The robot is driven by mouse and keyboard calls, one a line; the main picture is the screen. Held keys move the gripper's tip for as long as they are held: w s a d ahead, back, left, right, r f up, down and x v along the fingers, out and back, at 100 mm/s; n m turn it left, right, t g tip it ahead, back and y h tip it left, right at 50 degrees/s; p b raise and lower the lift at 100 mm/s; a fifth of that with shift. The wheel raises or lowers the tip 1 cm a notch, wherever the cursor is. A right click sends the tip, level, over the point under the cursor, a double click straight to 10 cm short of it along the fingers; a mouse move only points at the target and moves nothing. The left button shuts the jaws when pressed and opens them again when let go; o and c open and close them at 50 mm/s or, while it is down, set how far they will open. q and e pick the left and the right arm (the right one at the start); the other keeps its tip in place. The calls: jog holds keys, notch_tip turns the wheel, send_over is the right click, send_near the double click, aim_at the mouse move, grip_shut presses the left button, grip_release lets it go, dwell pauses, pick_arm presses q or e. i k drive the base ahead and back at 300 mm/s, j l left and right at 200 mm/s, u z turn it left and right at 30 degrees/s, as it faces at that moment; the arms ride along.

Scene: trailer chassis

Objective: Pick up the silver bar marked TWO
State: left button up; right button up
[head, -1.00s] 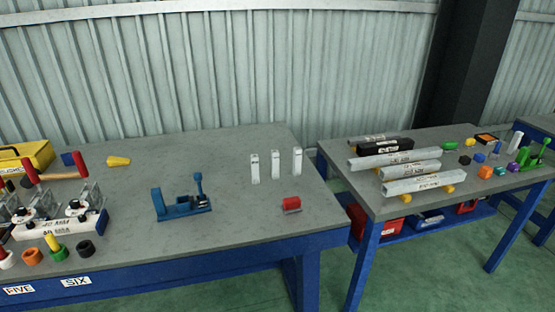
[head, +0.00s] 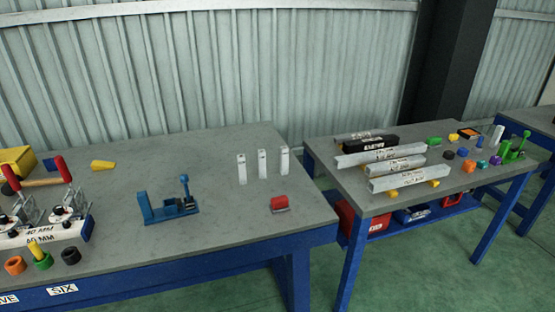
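Several long silver bars lie stacked in steps on the right-hand table in the head view. The nearest silver bar (head: 403,180), the one behind it (head: 396,166) and a further one (head: 378,154) carry dark lettering too small to read. I cannot tell which is marked TWO. Three short upright silver pieces (head: 262,164) stand on the left table near its right end; any marks on them are unreadable. Neither of my grippers is in view.
The left table (head: 220,222) holds a blue fixture (head: 167,207), a red block (head: 279,203) and toggle clamps. A gap separates it from the right table (head: 372,201), whose right end is crowded with small coloured parts. Green floor (head: 430,275) is open in front.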

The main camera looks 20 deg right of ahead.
aim_at(261, 153)
jog(key=i+l+u, duration=0.1)
jog(key=l, duration=0.8)
jog(key=i+l+u, duration=0.15)
jog(key=l, duration=0.75)
